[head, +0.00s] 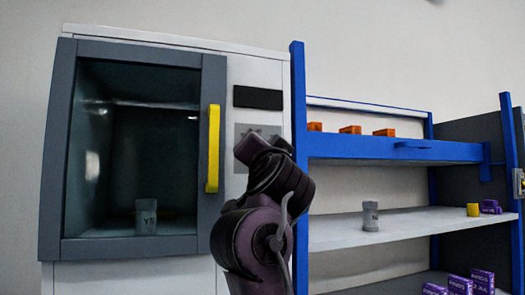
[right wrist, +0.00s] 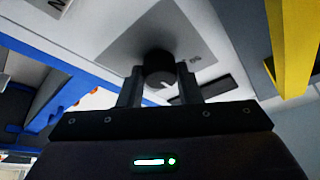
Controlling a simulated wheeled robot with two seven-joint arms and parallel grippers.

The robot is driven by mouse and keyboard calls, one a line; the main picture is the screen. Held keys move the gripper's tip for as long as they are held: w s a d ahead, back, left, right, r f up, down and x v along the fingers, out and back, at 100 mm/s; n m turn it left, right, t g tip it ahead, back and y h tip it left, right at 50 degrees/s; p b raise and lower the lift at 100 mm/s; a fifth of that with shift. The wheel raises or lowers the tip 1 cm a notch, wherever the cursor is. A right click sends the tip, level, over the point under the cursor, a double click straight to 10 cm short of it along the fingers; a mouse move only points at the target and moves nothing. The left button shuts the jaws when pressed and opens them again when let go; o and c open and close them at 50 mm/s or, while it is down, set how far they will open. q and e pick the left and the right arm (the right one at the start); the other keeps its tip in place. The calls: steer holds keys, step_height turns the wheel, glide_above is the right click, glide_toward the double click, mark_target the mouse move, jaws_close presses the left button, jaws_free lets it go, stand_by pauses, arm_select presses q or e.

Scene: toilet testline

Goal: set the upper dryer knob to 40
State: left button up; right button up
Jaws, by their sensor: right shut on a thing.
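The dryer (head: 150,38) is a white cabinet with a grey-framed window door on the left of the head view. Its grey dial plate (head: 243,133) is largely covered there by my right arm and gripper (head: 262,150). In the right wrist view, the dark round knob (right wrist: 159,66) with a white pointer mark stands on the grey dial plate (right wrist: 125,48). My right gripper (right wrist: 160,88) has its two fingers on either side of the knob, shut on it. A small number beside the knob is too blurred to read surely. My left gripper is out of view.
A yellow door handle (head: 213,148) stands just left of my right arm. A black panel (head: 257,98) is above the dial plate. A blue-framed shelf (head: 400,150) with orange boxes and a grey container (head: 370,216) is close on the right.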

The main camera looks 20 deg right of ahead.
steer(key=o, duration=1)
steer(key=shift+c, duration=0.2)
steer(key=shift+s, duration=0.1)
steer(key=b+v, duration=0.4)
steer(key=v, duration=0.3)
steer(key=shift+s+f, duration=0.15)
steer(key=shift+s, duration=0.2)
steer(key=shift+f, duration=0.1)
